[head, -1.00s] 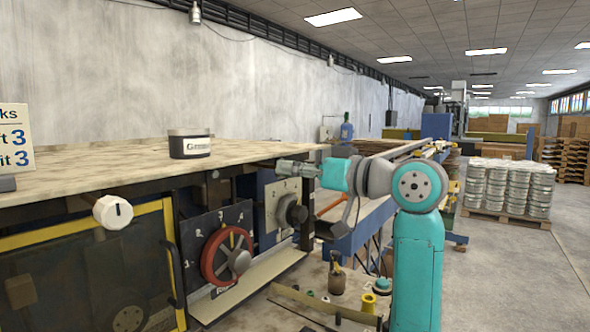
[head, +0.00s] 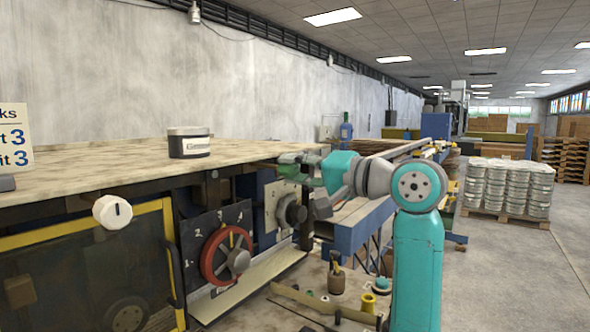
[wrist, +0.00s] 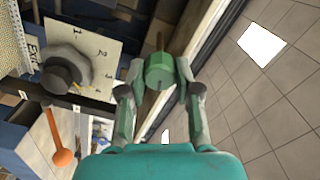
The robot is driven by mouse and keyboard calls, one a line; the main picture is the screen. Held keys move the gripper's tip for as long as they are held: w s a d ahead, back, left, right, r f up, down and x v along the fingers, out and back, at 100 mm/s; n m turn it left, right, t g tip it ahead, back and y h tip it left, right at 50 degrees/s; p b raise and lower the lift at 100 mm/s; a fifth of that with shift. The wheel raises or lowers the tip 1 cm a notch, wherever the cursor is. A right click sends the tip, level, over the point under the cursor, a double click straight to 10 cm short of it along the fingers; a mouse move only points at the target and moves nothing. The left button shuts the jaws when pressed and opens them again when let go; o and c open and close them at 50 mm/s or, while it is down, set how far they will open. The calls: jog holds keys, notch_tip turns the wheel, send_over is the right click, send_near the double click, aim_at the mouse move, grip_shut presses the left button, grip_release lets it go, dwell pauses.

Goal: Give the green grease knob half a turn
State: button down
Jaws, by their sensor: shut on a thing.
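The green grease knob (wrist: 160,73) shows in the wrist view as a round green disc between my two fingertips. My gripper (wrist: 158,82) is shut on it, one finger on each side. In the head view my gripper (head: 292,162) is at the far right end of the machine's top edge, above the grey dial. The knob cannot be told apart clearly from the fingers there. Any pointer or scale for the knob is not visible.
A grey dial knob (wrist: 65,72) on a numbered plate is beside my gripper, with an orange-tipped lever (wrist: 62,157) below it. A red handwheel (head: 227,255) and a white knob (head: 112,212) are further left. A labelled tin (head: 189,142) stands on the top.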

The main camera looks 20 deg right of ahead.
jog(key=m, duration=0.5)
jog(key=shift+f+m, duration=0.1)
jog(key=shift+m, duration=0.2)
jog(key=m, duration=1)
jog(key=shift+f+m, duration=0.1)
jog(key=shift+m, duration=2.5)
jog(key=c, duration=0.8)
grip_release()
jog(key=shift+s, duration=0.15)
